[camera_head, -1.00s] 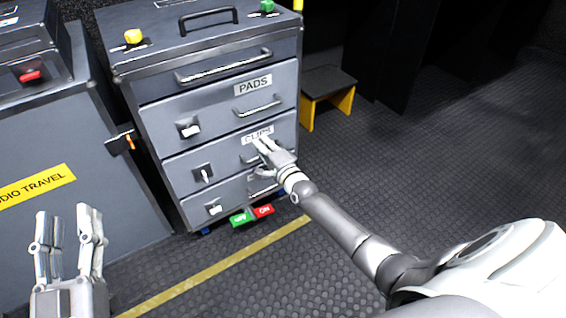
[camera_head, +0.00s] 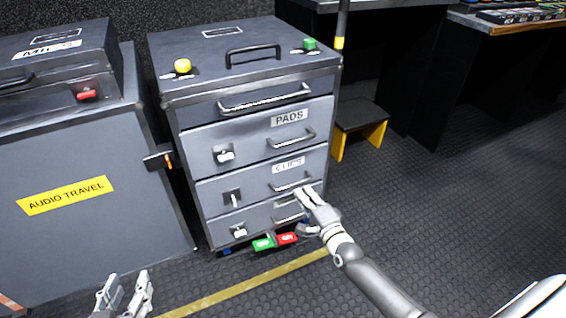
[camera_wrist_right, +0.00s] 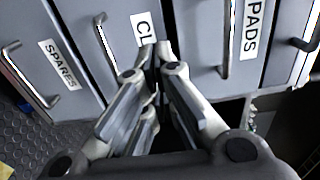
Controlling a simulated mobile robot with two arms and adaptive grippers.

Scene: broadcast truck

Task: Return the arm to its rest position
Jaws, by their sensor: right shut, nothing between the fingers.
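My right gripper (camera_head: 306,195) is in front of the grey drawer cabinet (camera_head: 190,110), close to its lower drawers, with its arm coming in from the lower right. In the right wrist view the fingers of the right gripper (camera_wrist_right: 155,60) come together at the tips with nothing between them, in front of the drawer labelled CLIPS (camera_wrist_right: 142,28). I cannot tell whether the fingertips touch the drawer front. My left gripper (camera_head: 126,292) shows at the bottom left edge, fingers apart and empty, over the floor.
The PADS drawer (camera_head: 255,133) is above the CLIPS drawer and looks closed. A red and a green tag (camera_head: 286,239) are at the cabinet's foot. A yellow-sided step (camera_head: 360,115) stands to the right. An AUDIO TRAVEL case (camera_head: 100,230) stands left.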

